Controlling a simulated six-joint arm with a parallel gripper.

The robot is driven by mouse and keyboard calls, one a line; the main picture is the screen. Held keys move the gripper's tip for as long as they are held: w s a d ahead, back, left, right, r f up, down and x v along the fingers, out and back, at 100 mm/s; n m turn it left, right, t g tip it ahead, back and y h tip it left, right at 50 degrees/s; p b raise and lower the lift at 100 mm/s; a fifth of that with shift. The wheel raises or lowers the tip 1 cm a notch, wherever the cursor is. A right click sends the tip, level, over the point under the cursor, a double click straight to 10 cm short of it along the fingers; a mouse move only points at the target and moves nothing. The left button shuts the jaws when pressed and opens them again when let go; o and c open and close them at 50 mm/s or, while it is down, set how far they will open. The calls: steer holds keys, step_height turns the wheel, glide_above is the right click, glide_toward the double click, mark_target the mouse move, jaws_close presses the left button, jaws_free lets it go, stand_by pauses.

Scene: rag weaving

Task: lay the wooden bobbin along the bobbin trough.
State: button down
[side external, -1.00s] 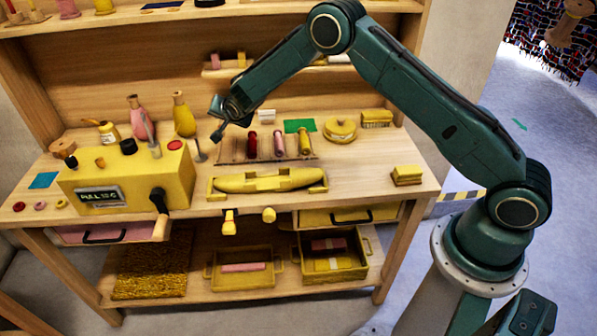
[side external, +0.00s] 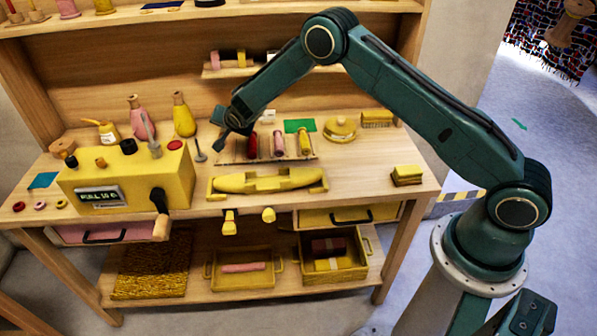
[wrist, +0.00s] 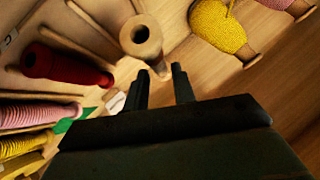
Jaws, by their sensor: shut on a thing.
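The wooden bobbin (wrist: 151,50) is a pale tube with a dark hole in its end. In the wrist view its far end sits between the fingertips of my gripper (wrist: 160,71), which is shut on it. The side view shows my gripper (side external: 220,146) low over the table at the left end of the bobbin rack (side external: 268,160); I cannot make out the bobbin there. Pale ridges and grooves (wrist: 92,32) show left of the bobbin in the wrist view, likely the trough. The bobbin looks tilted and apart from them.
Red (side external: 252,145), pink (side external: 279,144) and yellow (side external: 304,142) wound bobbins lie on the rack to the right. A yellow shuttle (side external: 268,180) lies in front. A yellow machine (side external: 125,183) stands left, and pink and yellow bottles (side external: 183,116) behind it.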

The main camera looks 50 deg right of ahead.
steer(key=shift+f, duration=2.1)
steer(key=c, duration=1.1)
jaws_free()
steer(key=shift+v, duration=6.9)
